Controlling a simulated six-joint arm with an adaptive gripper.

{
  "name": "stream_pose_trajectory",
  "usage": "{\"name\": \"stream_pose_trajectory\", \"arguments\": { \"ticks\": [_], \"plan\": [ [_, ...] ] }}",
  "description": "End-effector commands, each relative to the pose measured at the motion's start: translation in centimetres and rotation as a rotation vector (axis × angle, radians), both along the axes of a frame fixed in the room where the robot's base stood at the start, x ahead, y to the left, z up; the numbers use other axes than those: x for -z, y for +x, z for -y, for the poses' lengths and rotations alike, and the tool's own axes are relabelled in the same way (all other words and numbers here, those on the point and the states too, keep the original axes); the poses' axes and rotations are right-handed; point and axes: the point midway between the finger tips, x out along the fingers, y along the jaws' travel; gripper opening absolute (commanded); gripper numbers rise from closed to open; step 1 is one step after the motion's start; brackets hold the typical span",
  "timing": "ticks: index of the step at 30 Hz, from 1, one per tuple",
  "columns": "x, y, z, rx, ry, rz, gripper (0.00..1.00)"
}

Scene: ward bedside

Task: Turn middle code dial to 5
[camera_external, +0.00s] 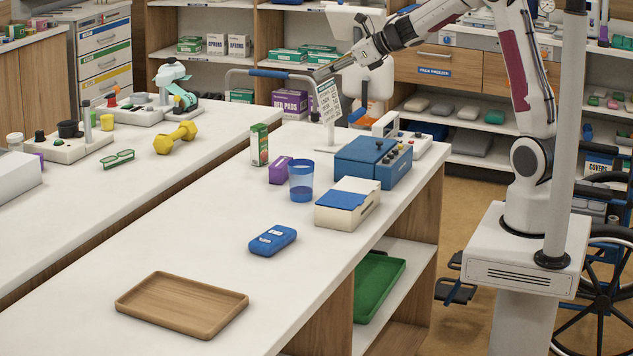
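A blue box (368,157) stands near the right edge of the white table. Its right-hand side face carries several small dark knobs (397,153). These may be the code dials, but they are too small for me to read any number or tell which way they point. My gripper (320,73) is high above the far end of the table, up and left of the blue box and well apart from it. It is seen side-on near a printed sign, and I cannot tell whether its fingers are open or shut.
Close to the blue box stand a white-and-blue box (347,205), a blue cup (301,182), a purple box (280,170) and a white panel with knobs (418,141). The printed sign (328,101) stands behind. A small blue case (272,240) and wooden tray (181,304) lie nearer, with clear table around.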

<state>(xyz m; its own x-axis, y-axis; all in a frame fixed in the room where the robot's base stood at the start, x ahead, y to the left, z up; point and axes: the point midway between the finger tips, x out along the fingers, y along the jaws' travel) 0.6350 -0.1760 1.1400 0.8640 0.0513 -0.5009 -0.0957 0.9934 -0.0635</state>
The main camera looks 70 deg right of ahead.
Motion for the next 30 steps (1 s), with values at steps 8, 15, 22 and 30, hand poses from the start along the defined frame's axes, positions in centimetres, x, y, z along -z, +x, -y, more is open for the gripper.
{"name": "stream_pose_trajectory", "arguments": {
  "ticks": [8, 15, 22, 30],
  "plan": [
    [-0.2, 0.0, -0.2, 0.076, 0.062, 0.016, 0.21],
    [0.8, -1.0, 2.6, 0.273, 0.121, 0.005, 0.21],
    [3.1, -3.4, 5.3, 0.474, 0.168, -0.057, 0.21],
    [7.1, -8.0, 7.1, 0.688, 0.223, -0.199, 0.21]
  ]
}}
